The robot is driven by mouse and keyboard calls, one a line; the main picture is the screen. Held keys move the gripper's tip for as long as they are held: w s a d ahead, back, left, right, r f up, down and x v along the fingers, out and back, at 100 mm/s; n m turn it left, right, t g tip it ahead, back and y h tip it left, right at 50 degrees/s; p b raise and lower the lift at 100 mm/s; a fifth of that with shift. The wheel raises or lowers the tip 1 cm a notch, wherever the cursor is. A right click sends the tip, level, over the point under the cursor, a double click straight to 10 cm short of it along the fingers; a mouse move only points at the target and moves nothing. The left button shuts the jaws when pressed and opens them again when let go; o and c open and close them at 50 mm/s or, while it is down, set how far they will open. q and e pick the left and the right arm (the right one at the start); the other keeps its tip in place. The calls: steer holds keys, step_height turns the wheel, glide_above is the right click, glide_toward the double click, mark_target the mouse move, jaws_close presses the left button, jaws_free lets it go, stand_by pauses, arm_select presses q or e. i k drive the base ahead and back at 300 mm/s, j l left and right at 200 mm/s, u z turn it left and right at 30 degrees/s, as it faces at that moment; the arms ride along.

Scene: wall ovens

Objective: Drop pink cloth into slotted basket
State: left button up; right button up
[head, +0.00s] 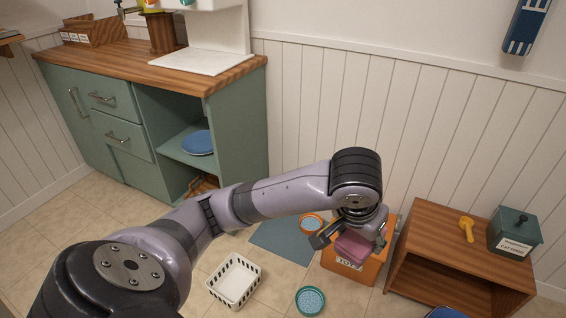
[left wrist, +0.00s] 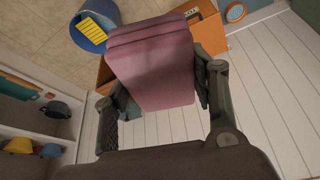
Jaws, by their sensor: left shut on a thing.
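The pink cloth (head: 353,247) is a folded block held between the fingers of my left gripper (head: 350,241). It also shows large in the left wrist view (left wrist: 150,62), with a dark finger on each side of it. The gripper is shut on the cloth, above an orange toy box (head: 345,272). The white slotted basket (head: 235,281) stands on the floor to the left of the gripper, apart from it. Its inside looks empty. My right gripper is not in view.
A teal-rimmed round bowl (head: 310,300) and an orange-rimmed one (head: 311,223) are on the floor. A blue-grey mat (head: 285,243) lies behind the basket. A low wooden shelf (head: 455,250) stands right. A green cabinet (head: 235,130) stands at the back left.

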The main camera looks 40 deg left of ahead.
mark_target(232, 289)
steer(key=u, duration=1.9)
